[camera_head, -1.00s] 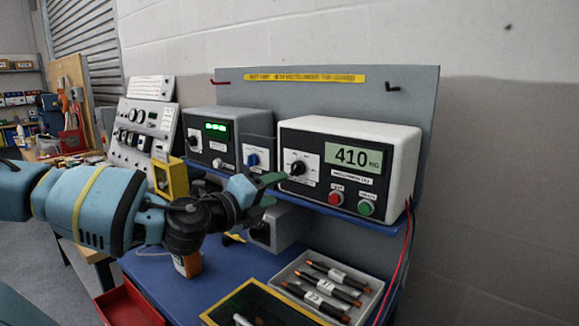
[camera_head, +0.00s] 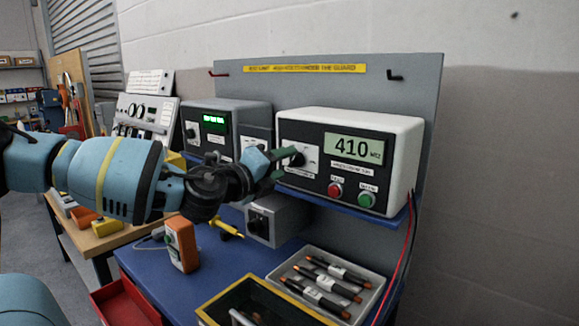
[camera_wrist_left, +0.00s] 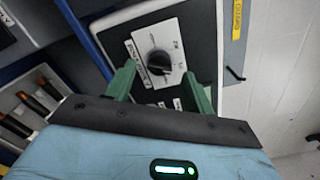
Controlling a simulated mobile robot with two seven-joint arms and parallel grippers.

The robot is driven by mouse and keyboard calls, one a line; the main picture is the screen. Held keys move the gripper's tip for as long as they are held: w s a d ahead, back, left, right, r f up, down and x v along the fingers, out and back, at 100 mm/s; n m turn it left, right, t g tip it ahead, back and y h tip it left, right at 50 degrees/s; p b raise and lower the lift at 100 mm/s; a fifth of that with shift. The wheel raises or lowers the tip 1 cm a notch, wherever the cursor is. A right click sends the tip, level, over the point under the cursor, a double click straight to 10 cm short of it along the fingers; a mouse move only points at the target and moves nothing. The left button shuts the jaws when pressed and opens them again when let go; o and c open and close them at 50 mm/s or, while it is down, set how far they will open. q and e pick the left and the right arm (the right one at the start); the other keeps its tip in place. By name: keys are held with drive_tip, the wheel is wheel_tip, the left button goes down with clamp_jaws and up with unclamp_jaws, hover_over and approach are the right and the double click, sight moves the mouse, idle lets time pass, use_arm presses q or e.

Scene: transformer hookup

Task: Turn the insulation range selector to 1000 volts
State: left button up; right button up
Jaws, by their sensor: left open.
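The insulation tester (camera_head: 400,140) is a white-cased box with a dark front on the blue shelf. Its display reads 410. Its range selector (camera_head: 296,158) is a black round knob on a white plate, partly behind my fingers in the head view. In the left wrist view the selector knob (camera_wrist_left: 159,63) shows a white pointer line, and its scale is too small to read. My left gripper (camera_head: 277,164) has green fingers and is open just in front of the knob. In the wrist view the left gripper's fingers (camera_wrist_left: 160,88) stand on either side of the knob's plate, apart from the knob.
A red button (camera_head: 335,190) and a green button (camera_head: 366,200) sit below the display. A grey meter with a green display (camera_head: 214,123) stands to the left. Below are an orange device (camera_head: 182,246) and a grey tray (camera_head: 376,268) with several probes. Red and black cables hang at the right.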

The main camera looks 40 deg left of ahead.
sight(295, 160)
use_arm(q)
drive_tip(key=shift+w+a+b, duration=0.15)
drive_tip(key=shift+w+b, duration=0.15)
drive_tip(key=shift+w, duration=1.05)
use_arm(e)
drive_tip(key=shift+s+f, duration=0.2)
drive_tip(key=shift+f, duration=0.3)
drive_tip(key=shift+a, duration=0.1)
use_arm(q)
drive_tip(key=c, duration=1)
drive_tip(key=shift+o, duration=0.2)
